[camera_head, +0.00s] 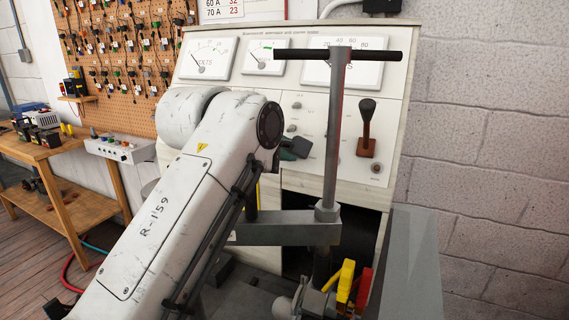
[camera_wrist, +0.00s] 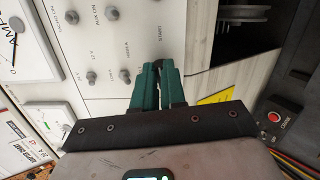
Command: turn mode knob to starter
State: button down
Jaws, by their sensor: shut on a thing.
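The mode knob (camera_wrist: 159,64) is a small dark knob on the cream test-bench panel. Only a bit of it shows between my fingertips, beside a label that begins "START". My gripper (camera_wrist: 156,74) has green fingers and is shut on this knob, pointing at the panel. In the head view my gripper (camera_head: 296,148) is at the panel, left of the T-handle post, and the knob there is hidden by it. I cannot tell which way the knob points.
A vertical steel post with a black T-handle (camera_head: 338,54) stands right of my gripper, above a grey clamp arm (camera_head: 285,228). A dark lever (camera_head: 367,125) is on the panel's right. Small switches (camera_wrist: 90,76) sit near my fingers. A red button (camera_wrist: 274,116) is at lower right.

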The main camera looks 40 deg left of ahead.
jog(key=shift+f+m+b, duration=0.15)
jog(key=shift+m+b, duration=0.3)
jog(key=shift+m, duration=0.45)
jog(key=c, duration=1.2)
grip_release()
jog(key=shift+s, duration=0.1)
jog(key=b+v, duration=0.1)
jog(key=v, duration=0.9)
jog(key=shift+s+r+b, duration=0.2)
jog(key=shift+r+b, duration=0.2)
jog(key=shift+d, duration=0.1)
